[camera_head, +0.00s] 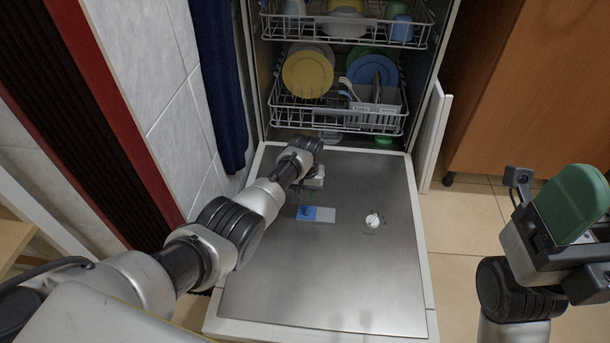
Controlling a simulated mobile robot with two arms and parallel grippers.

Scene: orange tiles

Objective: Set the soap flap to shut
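The soap dispenser (325,216) is a small pale rectangle with a blue part at its left end, set in the inner face of the lowered dishwasher door (300,285). The blue part may be the flap or the tray; I cannot tell which, nor how far the flap is open. My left gripper (306,204) points down just above the blue part. Its fingers are small and partly hidden by the wrist, and contact is unclear. My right gripper (548,225) is raised at the right, away from the door. A green rounded piece (573,203) shows at it; whether it is held is unclear.
A round white cap (373,220) sits right of the dispenser. The lower rack (335,117) holds plates, and the upper rack (340,27) holds dishes. A tiled wall (155,85) and dark blue cloth (220,90) stand left. A wooden cabinet (535,90) stands right.

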